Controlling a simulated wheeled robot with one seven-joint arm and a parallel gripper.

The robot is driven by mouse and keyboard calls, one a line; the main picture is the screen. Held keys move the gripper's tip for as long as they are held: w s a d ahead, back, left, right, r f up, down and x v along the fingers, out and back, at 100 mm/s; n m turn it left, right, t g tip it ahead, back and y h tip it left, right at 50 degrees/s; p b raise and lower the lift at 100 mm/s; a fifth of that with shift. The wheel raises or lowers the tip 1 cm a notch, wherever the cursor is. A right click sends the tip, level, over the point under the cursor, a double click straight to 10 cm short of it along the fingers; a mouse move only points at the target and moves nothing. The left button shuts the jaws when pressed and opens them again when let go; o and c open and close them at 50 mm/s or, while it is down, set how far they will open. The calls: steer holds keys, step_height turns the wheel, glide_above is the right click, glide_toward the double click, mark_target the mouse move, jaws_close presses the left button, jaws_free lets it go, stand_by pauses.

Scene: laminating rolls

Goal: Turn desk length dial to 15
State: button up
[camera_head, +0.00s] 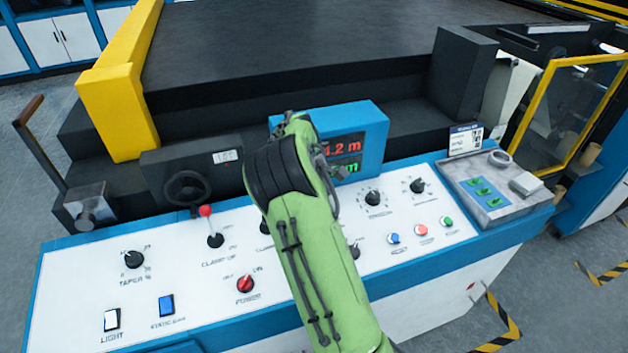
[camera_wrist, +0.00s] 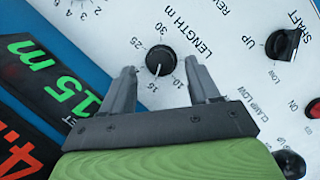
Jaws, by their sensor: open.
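The desk length dial (camera_wrist: 160,61) is a round black knob on the white panel in the wrist view, labelled LENGTH M. Its white pointer line faces the 15 mark. My gripper (camera_wrist: 160,67) is open, with one grey finger on each side of the knob; I cannot tell whether either finger touches it. The display in the wrist view shows a green 15 m (camera_wrist: 60,93). In the head view my green arm hides the length dial and my fingers, and partly covers the blue display box (camera_head: 374,130).
In the head view, the red POWER knob (camera_head: 245,284) and red-tipped CLAMP lever (camera_head: 211,226) stand left of my arm. Coloured push buttons (camera_head: 420,230) are to its right.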

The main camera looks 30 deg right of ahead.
steer(key=p+v, duration=0.2)
steer(key=v, duration=1.1)
steer(key=shift+s+r, duration=0.1)
steer(key=shift+r, duration=0.05)
